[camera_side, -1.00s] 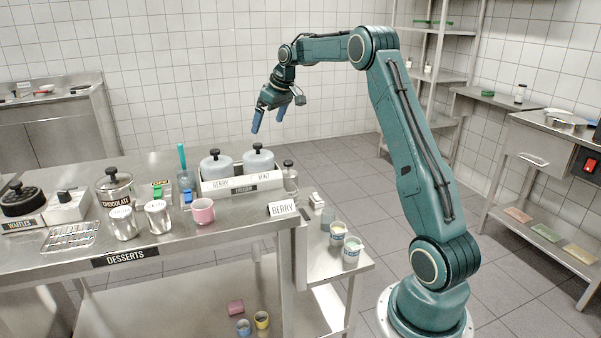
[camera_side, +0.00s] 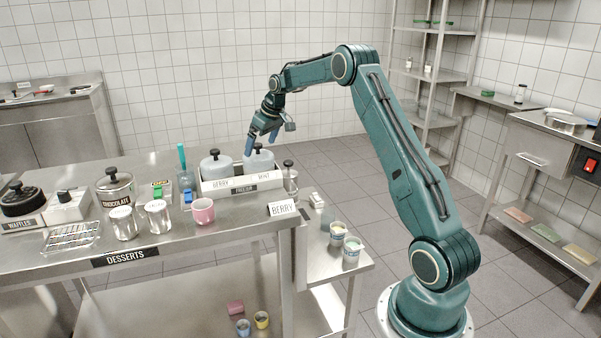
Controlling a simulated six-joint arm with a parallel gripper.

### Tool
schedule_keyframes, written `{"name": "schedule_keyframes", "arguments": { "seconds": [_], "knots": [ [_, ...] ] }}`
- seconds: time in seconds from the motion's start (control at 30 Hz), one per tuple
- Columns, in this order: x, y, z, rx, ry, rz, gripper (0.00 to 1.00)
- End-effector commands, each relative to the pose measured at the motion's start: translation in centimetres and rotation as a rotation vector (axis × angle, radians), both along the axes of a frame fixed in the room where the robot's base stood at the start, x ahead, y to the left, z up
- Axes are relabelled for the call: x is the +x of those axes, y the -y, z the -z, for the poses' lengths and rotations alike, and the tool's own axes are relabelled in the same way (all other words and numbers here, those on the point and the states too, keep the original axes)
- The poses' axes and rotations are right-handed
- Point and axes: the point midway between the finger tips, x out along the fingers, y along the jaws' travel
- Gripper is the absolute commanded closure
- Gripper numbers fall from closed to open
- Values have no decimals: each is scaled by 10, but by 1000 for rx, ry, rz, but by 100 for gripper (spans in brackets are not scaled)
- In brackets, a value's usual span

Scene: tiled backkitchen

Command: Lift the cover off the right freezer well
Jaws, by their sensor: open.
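The freezer (camera_side: 243,182) is a white box on the counter's right end, with two wells labelled BERRY and MINT. The right well's cover (camera_side: 262,162) is grey with a black knob (camera_side: 258,148) and sits on its well. The left well's cover (camera_side: 216,168) also has a black knob and is in place. My gripper (camera_side: 262,148) is open, pointing down, with its blue fingers at the height of the right cover's knob. One finger overlaps the cover's left side in the picture; whether it touches is unclear.
A steel jar with a black knob (camera_side: 289,176) stands just right of the freezer. A blue-grey container with a teal-handled tool (camera_side: 185,175) stands to its left. A BERRY sign (camera_side: 282,208) and pink cup (camera_side: 203,211) are in front. Behind the freezer is open air.

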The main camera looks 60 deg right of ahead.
Motion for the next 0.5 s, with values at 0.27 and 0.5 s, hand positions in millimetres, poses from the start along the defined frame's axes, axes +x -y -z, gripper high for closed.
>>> {"name": "schedule_keyframes", "arguments": {
  "seconds": [0.27, 0.5],
  "knots": [
    [9, 2, 18, 1, 0, -1, 0],
    [20, 4, 41, 1, -1, 0, 0]
  ]
}}
